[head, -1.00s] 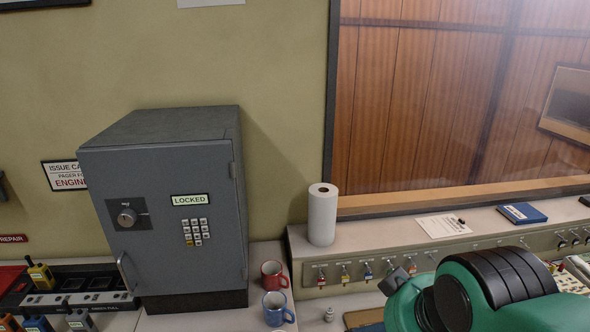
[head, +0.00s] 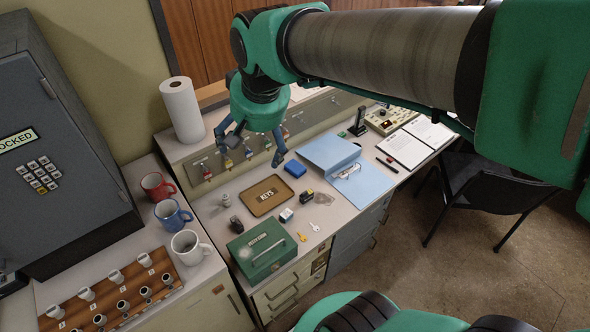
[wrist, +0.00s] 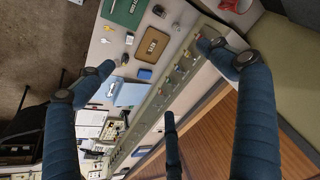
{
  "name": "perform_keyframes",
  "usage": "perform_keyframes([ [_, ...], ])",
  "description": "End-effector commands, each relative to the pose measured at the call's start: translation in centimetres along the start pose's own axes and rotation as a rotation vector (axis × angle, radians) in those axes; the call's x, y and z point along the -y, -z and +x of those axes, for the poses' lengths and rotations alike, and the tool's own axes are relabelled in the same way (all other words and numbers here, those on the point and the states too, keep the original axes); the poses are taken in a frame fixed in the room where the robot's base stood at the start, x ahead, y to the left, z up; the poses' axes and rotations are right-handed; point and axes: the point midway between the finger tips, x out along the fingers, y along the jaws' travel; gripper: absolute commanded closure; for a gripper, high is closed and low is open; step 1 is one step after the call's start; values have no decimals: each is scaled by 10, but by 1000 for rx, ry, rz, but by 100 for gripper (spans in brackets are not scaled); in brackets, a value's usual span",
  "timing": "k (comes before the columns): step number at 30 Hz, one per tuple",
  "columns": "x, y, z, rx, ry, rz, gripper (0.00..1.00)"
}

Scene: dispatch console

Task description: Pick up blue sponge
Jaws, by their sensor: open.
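The blue sponge (head: 295,168) is a small bright blue block lying on the console desk, between the brown key tray and the light blue binder. It also shows in the wrist view (wrist: 144,74), small and near the middle. My gripper (head: 250,147) hangs above the back of the desk, pointing down, to the left of the sponge in the head view. Its blue fingers are spread with nothing between them. The gripper is apart from the sponge.
A brown key tray (head: 264,196), a green cash box (head: 262,250) and a blue binder (head: 328,152) surround the sponge area. Small stamps and keys lie in front. A paper towel roll (head: 182,110) stands at the back left. Mugs (head: 172,215) stand left.

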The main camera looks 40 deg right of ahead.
Motion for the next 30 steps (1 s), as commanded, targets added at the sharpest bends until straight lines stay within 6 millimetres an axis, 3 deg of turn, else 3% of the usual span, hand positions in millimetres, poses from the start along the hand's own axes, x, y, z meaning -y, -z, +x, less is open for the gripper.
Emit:
perform_keyframes([
  [6, -13, 49, 37, 45, -30, 134, 8],
  [17, -47, 120, 111, 110, -80, 356, 8],
  [30, -110, 183, 228, 181, -147, 628, 8],
])
